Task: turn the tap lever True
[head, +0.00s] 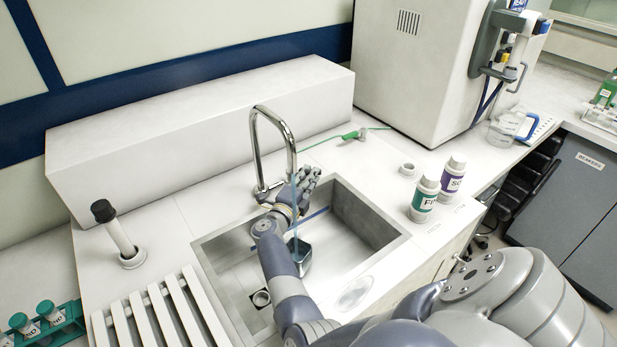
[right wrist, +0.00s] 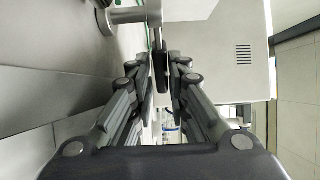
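The chrome gooseneck tap (head: 270,150) stands behind the sink. A pale blue stream of water (head: 294,215) runs down from its spout into a small dark beaker (head: 299,257) in the sink. My right gripper (head: 309,180) is behind the stream, beside the tap base; the arm hides part of it. In the right wrist view, the tap lever (right wrist: 160,72), a thin dark tip on a metal stem, lies between the fingers of my right gripper (right wrist: 160,80). My left gripper is not in view.
The steel sink (head: 215,262) surrounds my forearm. A drying rack (head: 160,318) is at front left. White bottles with a green (head: 424,200) and a purple label (head: 451,178) stand right of the sink. A green nozzle (head: 352,135) lies behind it.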

